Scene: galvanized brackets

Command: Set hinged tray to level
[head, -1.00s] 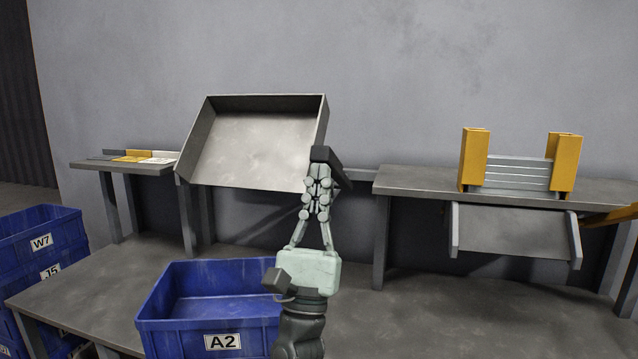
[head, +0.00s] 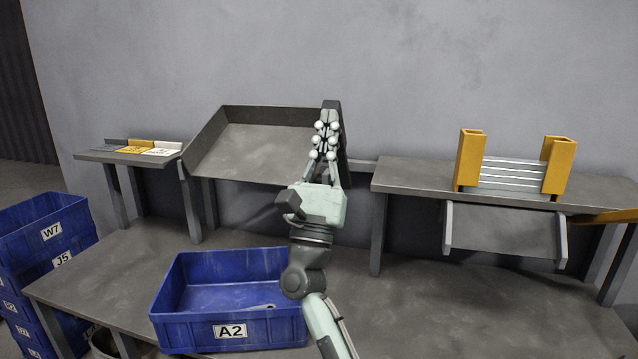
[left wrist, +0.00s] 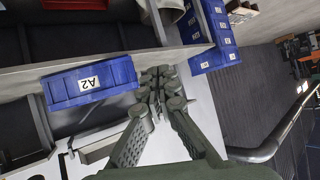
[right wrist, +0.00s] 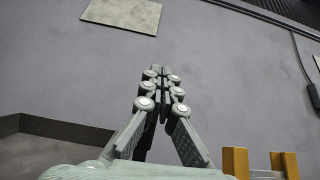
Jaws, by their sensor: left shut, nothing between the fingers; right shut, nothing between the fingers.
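The hinged tray (head: 250,150) is a shallow grey metal box left of centre in the head view. It is tilted, its back edge higher than its front edge. My right gripper (head: 326,130) is shut and empty at the tray's right side, in front of a dark upright piece (head: 332,106). I cannot tell if they touch. The right gripper's shut fingers (right wrist: 162,85) fill the middle of the right wrist view, and part of the tray (right wrist: 60,135) shows at its lower left. My left gripper (left wrist: 158,85) is shut and empty in the left wrist view, away from the tray.
A blue bin marked A2 (head: 230,330) stands on the lower bench below the tray. Stacked blue bins (head: 40,235) are at far left. A shelf (head: 400,180) at right carries yellow posts (head: 471,160) around metal strips, with a grey panel (head: 500,230) hanging below.

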